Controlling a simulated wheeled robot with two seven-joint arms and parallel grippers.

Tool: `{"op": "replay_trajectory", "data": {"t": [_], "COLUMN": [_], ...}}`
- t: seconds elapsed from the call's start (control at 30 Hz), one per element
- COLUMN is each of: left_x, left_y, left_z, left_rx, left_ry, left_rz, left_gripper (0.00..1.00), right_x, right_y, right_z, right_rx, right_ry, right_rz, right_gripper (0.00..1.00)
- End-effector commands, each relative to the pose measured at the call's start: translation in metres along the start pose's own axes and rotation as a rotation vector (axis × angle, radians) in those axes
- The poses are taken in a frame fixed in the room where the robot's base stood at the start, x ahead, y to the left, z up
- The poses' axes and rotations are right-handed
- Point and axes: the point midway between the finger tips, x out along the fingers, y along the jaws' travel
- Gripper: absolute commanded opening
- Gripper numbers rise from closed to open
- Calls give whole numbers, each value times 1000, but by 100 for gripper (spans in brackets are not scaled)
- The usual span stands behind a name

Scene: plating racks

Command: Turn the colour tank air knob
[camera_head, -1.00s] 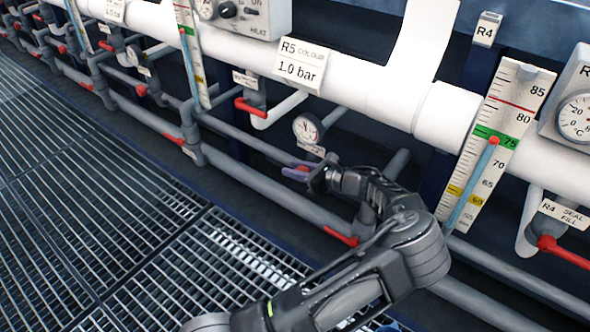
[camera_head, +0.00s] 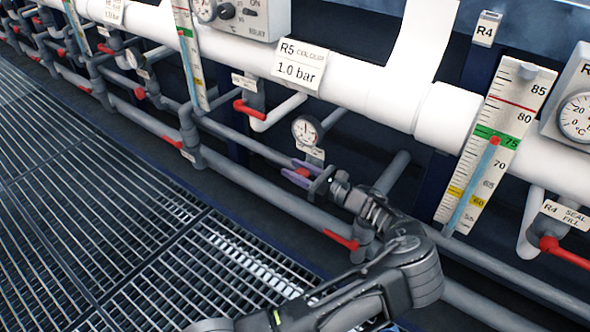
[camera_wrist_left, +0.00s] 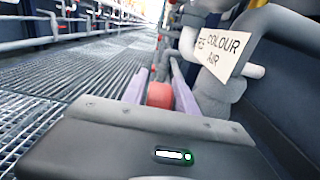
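The colour air knob (camera_head: 303,172) is red and sits low in front of the pipes, below a small round gauge (camera_head: 307,130). In the left wrist view the red knob (camera_wrist_left: 159,93) fills the gap between my two purple fingers, beside a label reading "R5 COLOUR AIR" (camera_wrist_left: 224,45). My left gripper (camera_head: 300,173) has one finger on each side of the knob and appears shut on it. The knob is partly hidden by the fingers. My right gripper is not in view.
A white pipe (camera_head: 345,85) with an "R5 COLOUR 1.0 bar" sign (camera_head: 299,64) runs above. Red-handled valves stand nearby, one left (camera_head: 250,108) and one below right (camera_head: 341,240). A level scale (camera_head: 497,140) stands at right. Open floor grating (camera_head: 110,190) lies at left.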

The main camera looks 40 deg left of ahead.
Motion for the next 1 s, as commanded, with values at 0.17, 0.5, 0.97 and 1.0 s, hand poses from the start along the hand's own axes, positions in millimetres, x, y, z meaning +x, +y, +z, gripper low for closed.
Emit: {"op": "replay_trajectory", "data": {"t": [0.17,0.5,0.97,1.0], "left_x": [-20,-70,-76,-76], "left_y": [-1,-1,0,0], "left_z": [2,1,0,0], "left_rx": [0,-1,0,0], "left_ry": [1,0,-1,-1], "left_rz": [-3,-3,-1,-1], "left_gripper": [35,35,35,35], "right_x": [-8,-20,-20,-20], "right_y": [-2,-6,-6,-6], "right_z": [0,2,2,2], "right_rx": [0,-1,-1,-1], "right_ry": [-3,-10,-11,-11], "right_rz": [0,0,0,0], "right_gripper": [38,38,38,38]}}
